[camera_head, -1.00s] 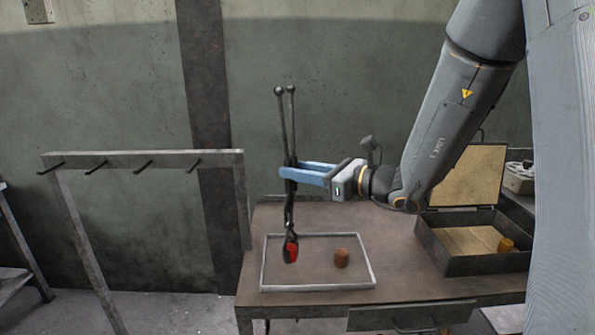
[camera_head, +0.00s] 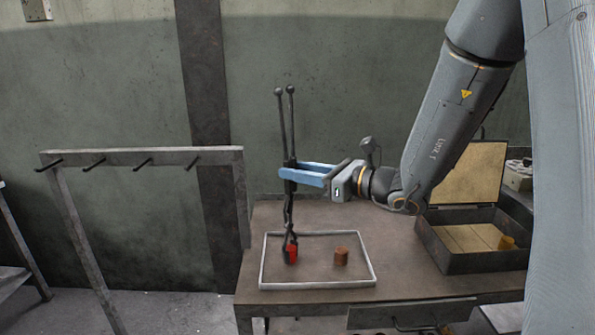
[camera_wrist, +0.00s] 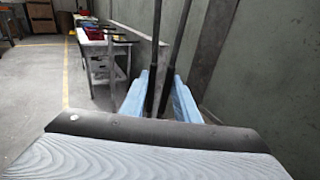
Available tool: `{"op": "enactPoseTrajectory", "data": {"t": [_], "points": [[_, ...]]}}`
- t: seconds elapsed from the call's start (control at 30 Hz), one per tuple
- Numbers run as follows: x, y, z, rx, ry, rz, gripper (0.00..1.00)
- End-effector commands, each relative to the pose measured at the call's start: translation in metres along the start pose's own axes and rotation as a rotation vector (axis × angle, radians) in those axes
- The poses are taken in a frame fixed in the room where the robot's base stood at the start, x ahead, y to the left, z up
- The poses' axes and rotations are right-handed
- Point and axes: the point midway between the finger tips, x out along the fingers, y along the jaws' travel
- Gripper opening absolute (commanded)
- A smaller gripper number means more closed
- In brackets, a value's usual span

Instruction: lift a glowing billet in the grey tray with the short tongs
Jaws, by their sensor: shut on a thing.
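My gripper (camera_head: 290,172) is shut on the short tongs (camera_head: 284,125), which hang upright with the handles up and the jaws down. In the wrist view the tongs' dark handles (camera_wrist: 154,70) stand between my blue fingers (camera_wrist: 160,98). A glowing red billet (camera_head: 292,254) is at the tongs' jaws, over the left part of the grey tray (camera_head: 318,285). I cannot tell whether the billet is clear of the tray floor. A dull brown billet (camera_head: 341,257) stands in the tray to the right.
The tray lies on a brown table (camera_head: 400,262). An open box (camera_head: 470,262) with a raised lid and a yellowish piece (camera_head: 506,242) inside stands at the right. An empty rack with hooks (camera_head: 140,158) stands at the left.

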Motion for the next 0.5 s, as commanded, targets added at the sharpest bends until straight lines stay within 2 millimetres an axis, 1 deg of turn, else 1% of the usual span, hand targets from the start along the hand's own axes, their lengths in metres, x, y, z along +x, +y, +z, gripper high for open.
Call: {"op": "enactPoseTrajectory", "data": {"t": [0.5], "points": [[0.0007,-0.0005,-0.0052,-0.002,-0.004,0.000,0.00]]}}
